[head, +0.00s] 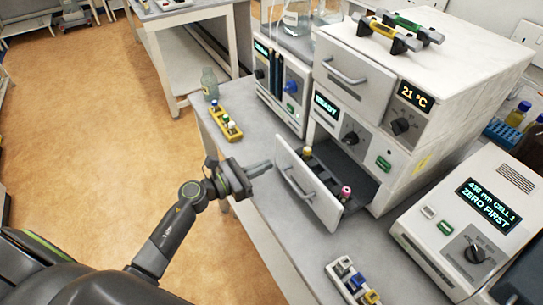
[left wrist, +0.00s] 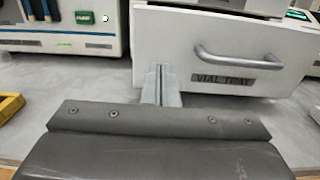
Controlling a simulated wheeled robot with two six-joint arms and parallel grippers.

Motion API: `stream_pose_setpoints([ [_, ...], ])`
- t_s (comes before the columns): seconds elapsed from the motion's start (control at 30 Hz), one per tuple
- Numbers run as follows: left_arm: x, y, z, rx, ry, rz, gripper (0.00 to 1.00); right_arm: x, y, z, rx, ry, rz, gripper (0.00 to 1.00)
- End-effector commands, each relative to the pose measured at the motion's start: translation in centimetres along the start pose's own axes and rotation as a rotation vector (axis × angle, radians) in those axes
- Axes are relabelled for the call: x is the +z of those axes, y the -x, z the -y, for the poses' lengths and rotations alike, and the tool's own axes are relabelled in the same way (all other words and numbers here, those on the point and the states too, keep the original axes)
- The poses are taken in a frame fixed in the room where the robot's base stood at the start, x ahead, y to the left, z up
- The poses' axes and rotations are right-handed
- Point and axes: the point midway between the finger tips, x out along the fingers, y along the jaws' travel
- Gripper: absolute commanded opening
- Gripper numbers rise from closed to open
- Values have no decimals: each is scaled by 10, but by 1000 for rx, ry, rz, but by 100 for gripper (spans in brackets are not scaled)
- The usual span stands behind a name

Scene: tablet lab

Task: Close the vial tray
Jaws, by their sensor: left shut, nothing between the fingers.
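The vial tray (head: 309,193) is a white drawer pulled out of the lower part of a white bench instrument (head: 383,165). A few capped vials stand inside it, one with a pink cap (head: 345,192). In the left wrist view the drawer front (left wrist: 170,45) carries a metal bar handle and a label reading VIAL TRAY. My left gripper (head: 262,168) is shut and empty, in front of the drawer's left part. In the left wrist view its fingertips (left wrist: 160,70) overlap the lower left of the drawer front; I cannot tell whether they touch. My right gripper is not in view.
A yellow rack (head: 226,123) and a bottle (head: 210,84) stand at the bench's left edge. Another small rack (head: 351,280) lies in front of the drawer. A photometer-like box (head: 470,220) stands at the right. An upper drawer (head: 352,77) above the tray looks closed.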

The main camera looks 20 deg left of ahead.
Motion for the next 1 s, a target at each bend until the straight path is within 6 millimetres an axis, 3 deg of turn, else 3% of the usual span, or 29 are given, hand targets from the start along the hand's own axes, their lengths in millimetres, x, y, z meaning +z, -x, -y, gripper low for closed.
stream_pose_setpoints([
  [0.23, 1, -26, 0, 1, 1, -1, 0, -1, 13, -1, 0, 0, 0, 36],
  [0.77, -1, -36, 0, 1, 0, 1, 0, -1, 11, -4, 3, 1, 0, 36],
  [0.87, -2, -53, -1, 0, 0, 3, 0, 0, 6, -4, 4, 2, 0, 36],
  [1.0, -3, -91, 0, -1, 0, 5, 0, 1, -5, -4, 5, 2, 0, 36],
])
